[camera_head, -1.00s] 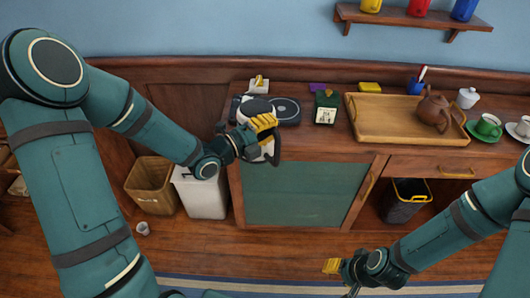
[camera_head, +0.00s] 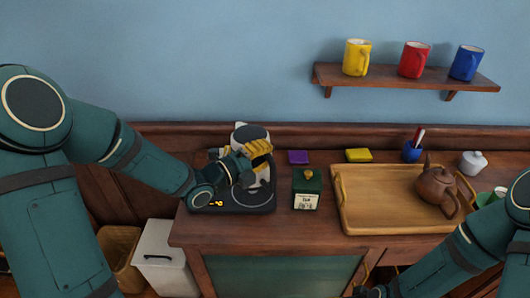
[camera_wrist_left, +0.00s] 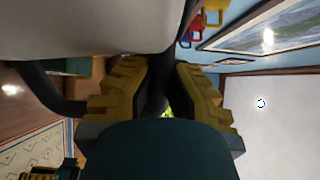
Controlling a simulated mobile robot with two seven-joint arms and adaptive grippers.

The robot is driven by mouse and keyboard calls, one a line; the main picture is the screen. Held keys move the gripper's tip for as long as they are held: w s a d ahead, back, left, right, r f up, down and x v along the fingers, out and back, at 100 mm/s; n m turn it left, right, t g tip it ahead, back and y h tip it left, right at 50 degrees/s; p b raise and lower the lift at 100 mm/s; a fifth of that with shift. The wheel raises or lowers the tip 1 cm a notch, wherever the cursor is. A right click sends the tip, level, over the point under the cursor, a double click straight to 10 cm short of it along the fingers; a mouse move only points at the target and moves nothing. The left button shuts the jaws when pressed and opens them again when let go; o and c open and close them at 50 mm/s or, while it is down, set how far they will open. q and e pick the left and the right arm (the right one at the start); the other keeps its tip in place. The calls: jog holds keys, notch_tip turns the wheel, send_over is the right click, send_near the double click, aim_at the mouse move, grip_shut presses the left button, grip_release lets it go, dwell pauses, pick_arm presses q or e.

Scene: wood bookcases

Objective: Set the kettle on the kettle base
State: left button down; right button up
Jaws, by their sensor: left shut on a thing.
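The kettle, with a white body (camera_head: 264,178) and a dark grey top (camera_head: 250,132), is over the kettle base on the counter. My left gripper (camera_head: 258,149) has yellow fingers shut on its dark handle and hides much of it. In the left wrist view the fingers (camera_wrist_left: 160,95) close around the dark handle, with the pale kettle body (camera_wrist_left: 90,25) above. The black kettle base (camera_head: 252,200) has a round plate and a lit yellow display. I cannot tell whether the kettle touches the base.
A green tea box (camera_head: 307,188) stands just right of the base. A wooden tray (camera_head: 375,224) with a brown teapot (camera_head: 437,188) is further right. A purple block (camera_head: 298,157) and a yellow block (camera_head: 359,155) lie behind. A shelf (camera_head: 395,82) holds mugs.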

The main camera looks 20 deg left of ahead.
pick_arm(q)
jog(key=shift+w, duration=0.15)
jog(key=shift+f+b, duration=0.35)
jog(key=shift+f, duration=0.4)
jog(key=b, duration=0.2)
send_over(265, 183)
jog(key=shift+w+f, duration=0.1)
jog(key=shift+f, duration=1.95)
jog(key=shift+w+b, duration=0.1)
jog(key=shift+b, duration=0.8)
jog(key=shift+f, duration=0.55)
jog(key=c, duration=1.4)
grip_release()
jog(key=shift+a+f, duration=0.1)
jog(key=shift+f, duration=0.05)
